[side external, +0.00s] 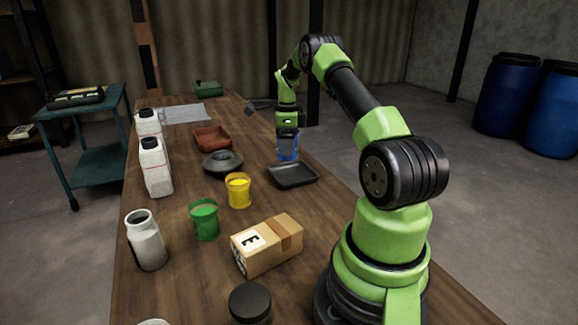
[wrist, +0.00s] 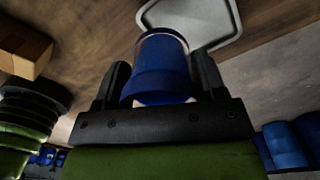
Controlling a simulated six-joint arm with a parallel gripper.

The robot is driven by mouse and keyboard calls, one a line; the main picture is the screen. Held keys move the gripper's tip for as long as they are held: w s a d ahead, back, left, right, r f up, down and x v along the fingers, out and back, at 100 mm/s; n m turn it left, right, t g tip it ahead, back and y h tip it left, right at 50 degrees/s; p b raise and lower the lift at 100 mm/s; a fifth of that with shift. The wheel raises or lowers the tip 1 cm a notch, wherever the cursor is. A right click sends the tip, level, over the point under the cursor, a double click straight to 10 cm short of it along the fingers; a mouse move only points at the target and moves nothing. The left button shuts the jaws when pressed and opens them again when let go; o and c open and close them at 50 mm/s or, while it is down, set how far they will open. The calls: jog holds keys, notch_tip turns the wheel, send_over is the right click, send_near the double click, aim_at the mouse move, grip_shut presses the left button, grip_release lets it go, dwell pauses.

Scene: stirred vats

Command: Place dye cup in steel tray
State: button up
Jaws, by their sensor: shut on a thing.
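A blue dye cup (side external: 287,147) is held by my gripper (side external: 288,133), above the wooden table. In the wrist view the blue cup (wrist: 163,66) sits between the two dark fingers of my gripper (wrist: 163,85). A dark, shallow, rounded square tray (side external: 293,175) lies on the table just below and in front of the cup in the side view. In the wrist view a grey tray (wrist: 228,22) shows partly behind the cup. I cannot tell from the side view whether the cup's bottom is clear of the table.
A yellow cup (side external: 238,190), a green cup (side external: 204,219) and a cardboard box (side external: 267,245) stand nearer the camera. A black round dish (side external: 222,163) and a reddish-brown tray (side external: 212,138) lie left of the dark tray. White jugs (side external: 155,167) line the left edge.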

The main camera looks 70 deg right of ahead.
jog(key=shift+f, duration=3)
jog(key=shift+f, duration=0.25)
jog(key=shift+f, duration=0.25)
jog(key=o, duration=1)
